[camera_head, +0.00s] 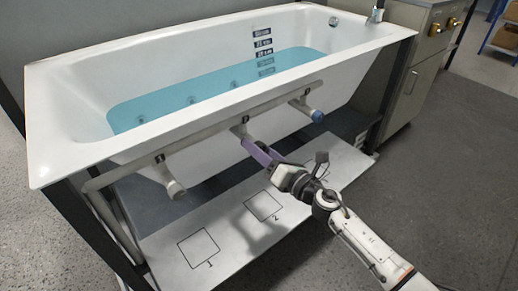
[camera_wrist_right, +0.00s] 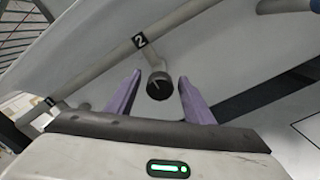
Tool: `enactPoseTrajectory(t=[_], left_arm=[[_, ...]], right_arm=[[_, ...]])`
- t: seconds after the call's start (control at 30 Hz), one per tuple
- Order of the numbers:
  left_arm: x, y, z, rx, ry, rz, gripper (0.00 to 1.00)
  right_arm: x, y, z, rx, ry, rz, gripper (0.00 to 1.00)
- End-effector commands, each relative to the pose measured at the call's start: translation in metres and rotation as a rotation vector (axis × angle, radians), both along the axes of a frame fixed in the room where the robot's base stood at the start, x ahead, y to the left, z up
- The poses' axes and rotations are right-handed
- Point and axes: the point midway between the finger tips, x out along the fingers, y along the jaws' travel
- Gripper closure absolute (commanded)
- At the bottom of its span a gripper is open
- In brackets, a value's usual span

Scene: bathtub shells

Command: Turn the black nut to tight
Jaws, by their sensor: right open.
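The black nut (camera_wrist_right: 158,87) sits on the end of the middle pipe branch, beside a label 2, in the right wrist view. Its face is round and dark with a thin pale mark. My right gripper (camera_wrist_right: 160,77) is open, with one purple finger on each side of the nut and a visible gap to both. I cannot tell how far the fingers reach along it. In the head view the right gripper (camera_head: 257,150) is at the middle branch (camera_head: 240,130) and hides the nut. My left gripper is not in view.
A white bathtub (camera_head: 75,125) with blue water stands behind the pipe (camera_head: 205,132). A left branch end (camera_head: 173,188) is pale; the right one has a blue cap (camera_head: 318,115). Below is a white board (camera_head: 235,235) with marked squares. A grey cabinet (camera_head: 418,75) stands right.

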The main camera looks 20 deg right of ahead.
Motion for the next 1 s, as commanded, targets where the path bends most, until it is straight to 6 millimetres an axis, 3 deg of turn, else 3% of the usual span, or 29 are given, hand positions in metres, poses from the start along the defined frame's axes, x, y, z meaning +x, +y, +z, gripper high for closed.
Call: enactPoseTrajectory(t=[0.2, 0.47, 0.77, 1.0], left_arm=[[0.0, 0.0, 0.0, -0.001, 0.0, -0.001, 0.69], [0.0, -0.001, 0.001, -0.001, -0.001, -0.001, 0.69], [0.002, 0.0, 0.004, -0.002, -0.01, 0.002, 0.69], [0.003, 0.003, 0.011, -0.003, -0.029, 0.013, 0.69]], right_arm=[[0.0, 0.0, 0.0, 0.001, 0.0, 0.0, 0.52], [0.0, 0.0, 0.0, 0.001, 0.0, 0.0, 0.94], [0.0, 0.0, 0.001, 0.039, 0.014, 0.0, 0.93], [0.0, 0.0, 0.002, 0.168, 0.061, 0.0, 0.93]])
